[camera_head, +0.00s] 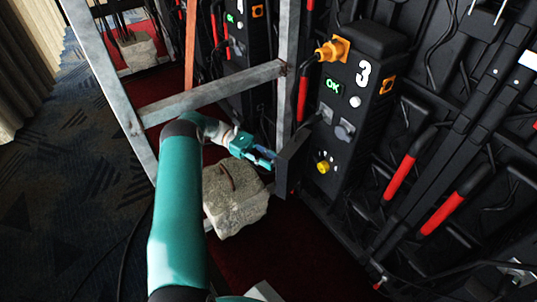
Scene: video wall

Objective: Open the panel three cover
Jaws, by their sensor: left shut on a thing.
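The panel three box (350,110) is black, with a white 3 and a green OK display. It stands in the middle right of the head view. Its cover (293,160) is a dark plate standing out from the box's left side, swung away from the front. The lower front shows sockets and a yellow knob (323,167). My left gripper (266,158), teal, is at the cover's outer edge and shut on it. The fingertips are partly hidden, so the exact contact is unclear. My right gripper is out of view.
A grey metal frame (215,92) stands behind and left of my left arm. A stone-like block (237,200) sits on the red floor below the gripper. Black wall backs with red-handled parts (399,177) and cables fill the right. Red floor is clear below the box.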

